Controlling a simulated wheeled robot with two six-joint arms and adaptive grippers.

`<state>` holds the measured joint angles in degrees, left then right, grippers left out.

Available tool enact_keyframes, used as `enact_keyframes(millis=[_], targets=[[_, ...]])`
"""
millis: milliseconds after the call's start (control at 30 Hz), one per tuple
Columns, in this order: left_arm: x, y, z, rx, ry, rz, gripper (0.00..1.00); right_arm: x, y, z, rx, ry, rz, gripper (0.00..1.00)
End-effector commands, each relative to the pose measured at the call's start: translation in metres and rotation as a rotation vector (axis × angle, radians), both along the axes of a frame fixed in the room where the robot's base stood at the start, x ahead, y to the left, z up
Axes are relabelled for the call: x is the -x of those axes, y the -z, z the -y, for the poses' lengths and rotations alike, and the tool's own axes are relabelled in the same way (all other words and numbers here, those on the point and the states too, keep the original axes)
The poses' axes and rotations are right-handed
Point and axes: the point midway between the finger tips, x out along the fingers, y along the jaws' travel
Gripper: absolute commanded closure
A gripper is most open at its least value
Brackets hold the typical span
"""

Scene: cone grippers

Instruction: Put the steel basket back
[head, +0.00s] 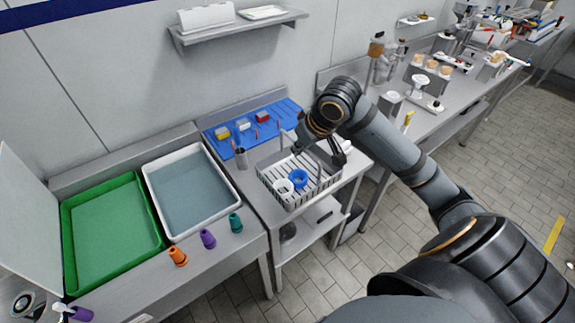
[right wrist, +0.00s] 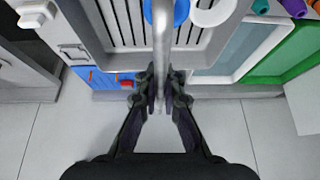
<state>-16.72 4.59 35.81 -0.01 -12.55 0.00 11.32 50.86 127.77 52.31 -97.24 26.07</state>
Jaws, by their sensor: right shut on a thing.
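The steel basket (head: 325,188) has slatted sides and a slatted floor and is on or just above the steel stand right of the trays. I cannot tell whether it touches the surface. A blue cup (head: 298,178) and a white cup (head: 283,188) are in it. My right gripper (head: 316,148) is above the basket. In the right wrist view its fingers (right wrist: 160,92) are shut on the basket's bar handle (right wrist: 161,45), and the slatted floor (right wrist: 120,22) shows beyond. My left gripper is not in view.
A blue mat (head: 255,120) with small items lies behind the basket, beside a grey cup (head: 241,157). A white tray (head: 190,190) and a green tray (head: 110,235) are left.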

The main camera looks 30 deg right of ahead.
Motion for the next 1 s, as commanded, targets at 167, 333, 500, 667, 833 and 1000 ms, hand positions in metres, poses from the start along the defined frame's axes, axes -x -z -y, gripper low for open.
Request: enact_keyframes(millis=[167,333,500,667,833,1000], targets=[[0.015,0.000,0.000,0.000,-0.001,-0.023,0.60,-0.002,0.000,0.001,-0.001,0.000,0.002,1.00],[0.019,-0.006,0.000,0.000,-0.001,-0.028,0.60,-0.018,0.007,0.009,-0.007,0.002,0.000,1.00],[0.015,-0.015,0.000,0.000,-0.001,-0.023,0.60,-0.042,0.019,0.023,-0.006,0.003,-0.002,1.00],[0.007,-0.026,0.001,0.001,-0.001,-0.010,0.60,-0.070,0.031,0.039,-0.006,0.003,0.000,1.00],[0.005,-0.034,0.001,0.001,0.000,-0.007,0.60,-0.093,0.058,0.052,-0.005,0.001,-0.002,1.00],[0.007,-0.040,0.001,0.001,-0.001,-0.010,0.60,-0.110,0.082,0.063,-0.002,0.001,0.000,1.00]])
